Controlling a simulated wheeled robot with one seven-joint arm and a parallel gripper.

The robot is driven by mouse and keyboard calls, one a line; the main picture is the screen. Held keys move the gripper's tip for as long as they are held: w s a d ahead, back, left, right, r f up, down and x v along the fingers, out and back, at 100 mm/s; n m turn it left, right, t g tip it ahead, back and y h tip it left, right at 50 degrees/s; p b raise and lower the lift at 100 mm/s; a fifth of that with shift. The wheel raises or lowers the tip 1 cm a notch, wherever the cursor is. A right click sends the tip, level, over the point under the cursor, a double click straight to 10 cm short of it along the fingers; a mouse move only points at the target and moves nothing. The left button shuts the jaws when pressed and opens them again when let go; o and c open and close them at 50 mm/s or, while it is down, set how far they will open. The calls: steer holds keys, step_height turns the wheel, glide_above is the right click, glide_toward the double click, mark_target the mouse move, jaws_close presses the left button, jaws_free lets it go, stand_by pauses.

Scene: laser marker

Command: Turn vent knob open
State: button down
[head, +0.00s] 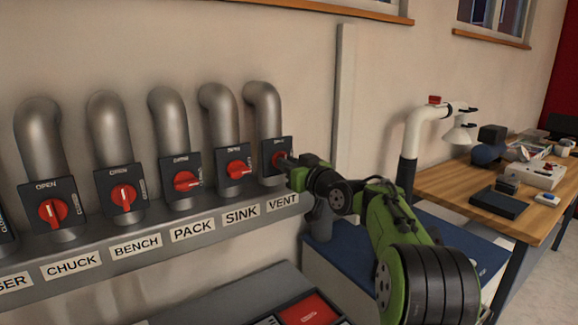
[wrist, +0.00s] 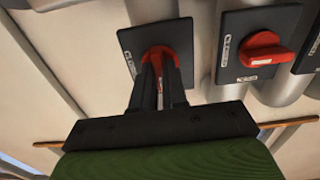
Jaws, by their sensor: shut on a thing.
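The vent knob is red on a dark square plate (head: 268,150), above the VENT label (head: 283,201) at the right end of the row. In the wrist view the red vent knob (wrist: 163,52) sits between my fingers on its dark plate (wrist: 134,55). My gripper (head: 288,161) reaches the plate from the right in the head view, and its fingers (wrist: 160,78) are shut on the knob. The fingers and arm hide much of the knob, so I cannot tell its exact angle.
The SINK knob (head: 238,166) is close on the left; it also shows in the wrist view (wrist: 265,50). PACK (head: 186,181), BENCH (head: 123,195) and CHUCK (head: 53,211) knobs follow leftward. A label shelf (head: 215,213) runs below. A blue-topped cabinet (head: 490,258) and wooden desk (head: 510,215) stand right.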

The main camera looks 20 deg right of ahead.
steer(key=c, duration=1.2)
jaws_free()
steer(key=shift+o, duration=0.2)
steer(key=s+d, duration=0.3)
steer(key=s, duration=1.2)
steer(key=shift+s, duration=0.25)
